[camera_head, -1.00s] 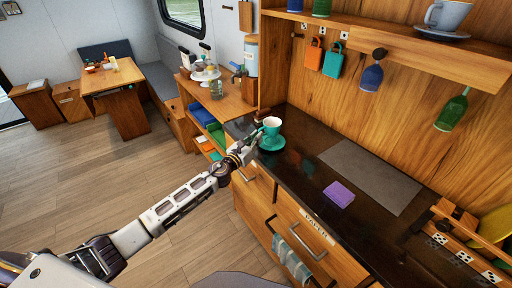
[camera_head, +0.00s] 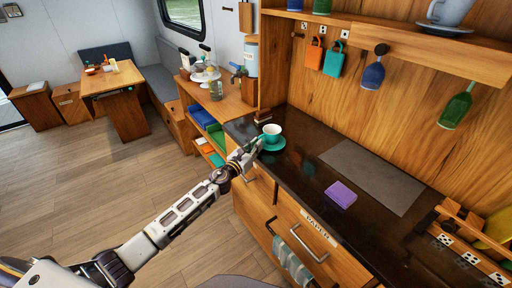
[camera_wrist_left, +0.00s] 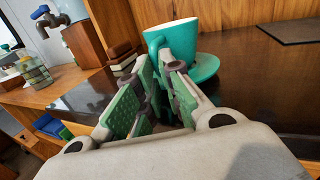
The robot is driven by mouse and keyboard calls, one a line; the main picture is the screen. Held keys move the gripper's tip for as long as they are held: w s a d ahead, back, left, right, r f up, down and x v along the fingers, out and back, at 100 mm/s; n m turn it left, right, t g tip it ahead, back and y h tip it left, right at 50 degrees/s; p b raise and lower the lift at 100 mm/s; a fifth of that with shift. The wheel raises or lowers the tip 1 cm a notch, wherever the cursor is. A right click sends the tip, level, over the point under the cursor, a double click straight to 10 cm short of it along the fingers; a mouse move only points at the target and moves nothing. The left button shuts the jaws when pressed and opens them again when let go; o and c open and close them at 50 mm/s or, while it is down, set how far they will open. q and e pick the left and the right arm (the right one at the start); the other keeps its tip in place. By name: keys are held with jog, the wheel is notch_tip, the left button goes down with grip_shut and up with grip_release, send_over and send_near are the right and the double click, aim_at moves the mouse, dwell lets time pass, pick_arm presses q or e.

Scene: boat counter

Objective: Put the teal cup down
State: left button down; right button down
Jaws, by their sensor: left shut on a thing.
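The teal cup (camera_head: 271,131), white inside, is upright at the teal saucer (camera_head: 277,147) on the dark counter. It also shows in the left wrist view (camera_wrist_left: 190,38), with the saucer (camera_wrist_left: 209,67) behind and below it. My left gripper (camera_head: 254,146) reaches in from the left and is shut on the cup's handle. In the wrist view the green-padded fingers (camera_wrist_left: 158,75) close at the handle. The fingers hide part of the cup's base, so I cannot tell whether it touches the saucer. My right gripper is out of view.
A small brown stack (camera_head: 263,116) stands behind the cup. Bare counter lies between saucer and mat.

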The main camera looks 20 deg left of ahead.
pick_arm(q)
jog(key=shift+f, duration=0.1)
jog(key=c, duration=1.6)
grip_release()
jog(key=shift+o, duration=0.2)
jog(key=shift+f, duration=0.1)
